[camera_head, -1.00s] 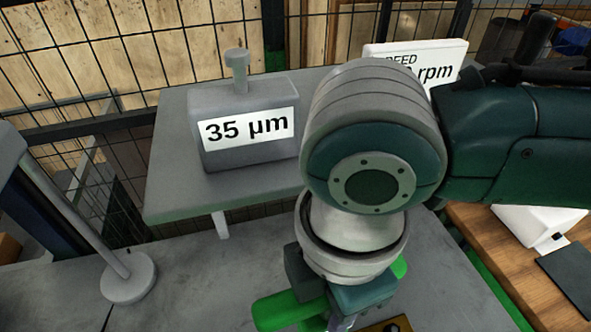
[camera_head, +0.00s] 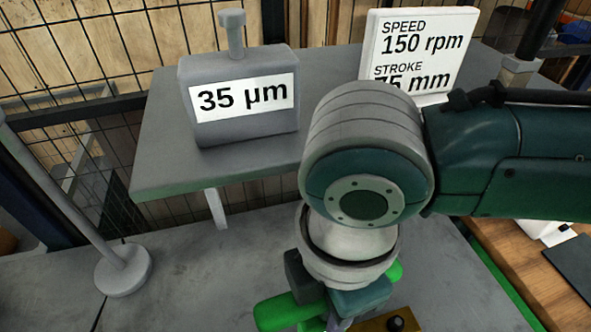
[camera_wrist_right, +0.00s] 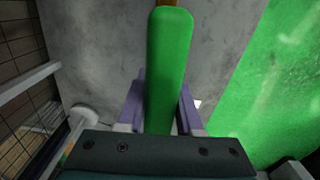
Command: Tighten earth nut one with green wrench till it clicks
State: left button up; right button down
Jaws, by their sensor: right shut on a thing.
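A green wrench (camera_head: 286,311) is held in my right gripper (camera_head: 338,322) low in the head view. In the right wrist view the wrench (camera_wrist_right: 170,70) runs up and away between the two purple-grey fingers of my right gripper (camera_wrist_right: 160,112), which is shut on it. Its far end meets a small brown-gold part, mostly hidden behind it. In the head view a brass-coloured plate (camera_head: 372,326) with a black round knob or nut (camera_head: 396,323) shows at the bottom edge. I cannot tell whether this is earth nut one. The wrench's working end is hidden. My left gripper is out of view.
A grey box marked 35 µm (camera_head: 240,128) and a SPEED/STROKE sign (camera_head: 425,45) stand on the raised grey shelf (camera_head: 165,160). A post with a round base (camera_head: 123,272) stands at left. A wire-mesh fence is behind. A wooden bench (camera_head: 520,270) is at right.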

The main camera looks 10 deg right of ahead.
jog(key=shift+f, duration=0.15)
jog(key=shift+f+b, duration=0.55)
jog(key=shift+f, duration=0.25)
jog(key=shift+f+b, duration=0.35)
jog(key=shift+f, duration=0.35)
jog(key=shift+f, duration=0.2)
dwell(0.3)
